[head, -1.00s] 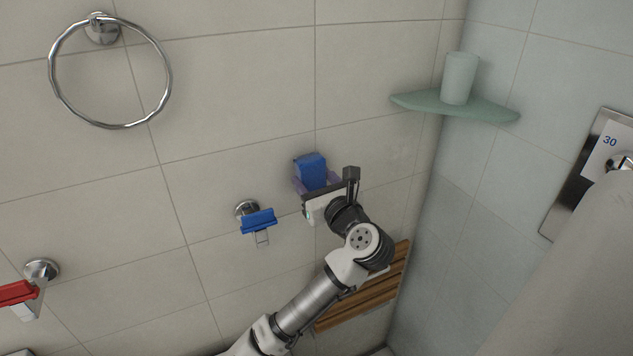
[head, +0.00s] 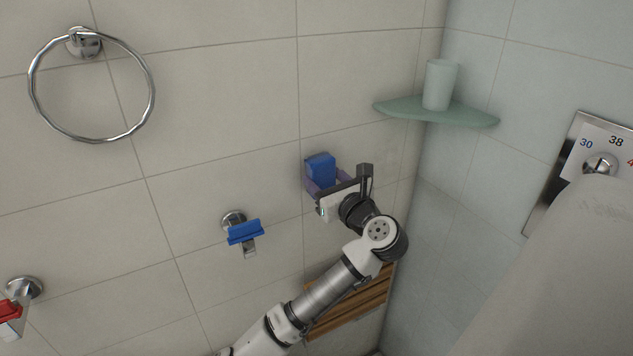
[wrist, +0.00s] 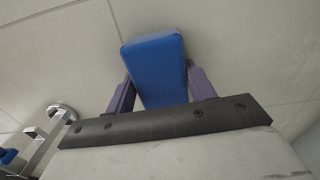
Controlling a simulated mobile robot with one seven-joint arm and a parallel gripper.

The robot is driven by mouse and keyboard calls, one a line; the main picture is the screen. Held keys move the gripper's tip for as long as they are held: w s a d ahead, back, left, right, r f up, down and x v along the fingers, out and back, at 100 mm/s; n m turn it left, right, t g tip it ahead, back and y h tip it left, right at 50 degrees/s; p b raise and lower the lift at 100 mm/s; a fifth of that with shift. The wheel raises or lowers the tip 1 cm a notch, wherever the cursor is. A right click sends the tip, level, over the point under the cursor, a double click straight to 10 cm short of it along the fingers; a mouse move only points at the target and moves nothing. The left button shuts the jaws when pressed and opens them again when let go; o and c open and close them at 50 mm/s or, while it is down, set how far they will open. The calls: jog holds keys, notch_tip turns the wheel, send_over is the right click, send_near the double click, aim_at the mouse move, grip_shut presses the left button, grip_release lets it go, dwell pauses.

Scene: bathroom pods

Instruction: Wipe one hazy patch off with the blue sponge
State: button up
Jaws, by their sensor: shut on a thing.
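The blue sponge (head: 321,168) is held between the purple fingers of my gripper (head: 325,182), at the tiled wall right of a vertical grout line. In the wrist view the sponge (wrist: 155,68) stands between both fingers (wrist: 160,92), its far end at or very near the wall. I cannot tell if it touches. A faint whitish haze (wrist: 292,72) shows on the wall right of the sponge in the wrist view; its edges are unclear. In the head view I cannot make out a clear patch, and my gripper and arm cover part of the wall.
A blue item (head: 245,232) hangs on a chrome wall hook left of my gripper. A corner shelf (head: 465,116) with a pale cup (head: 440,85) is above right. A wooden slatted piece (head: 350,305) is below, behind my arm. A towel ring (head: 150,95) hangs upper left.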

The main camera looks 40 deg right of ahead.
jog(key=shift+s+d, duration=0.2)
jog(key=shift+d, duration=0.65)
jog(key=shift+s+d, duration=0.25)
jog(key=shift+d, duration=0.55)
jog(key=shift+s+d, duration=0.2)
jog(key=shift+d, duration=0.65)
jog(key=shift+s, duration=0.1)
jog(key=shift+v, duration=2.95)
jog(key=v, duration=0.3)
jog(key=shift+s, duration=0.1)
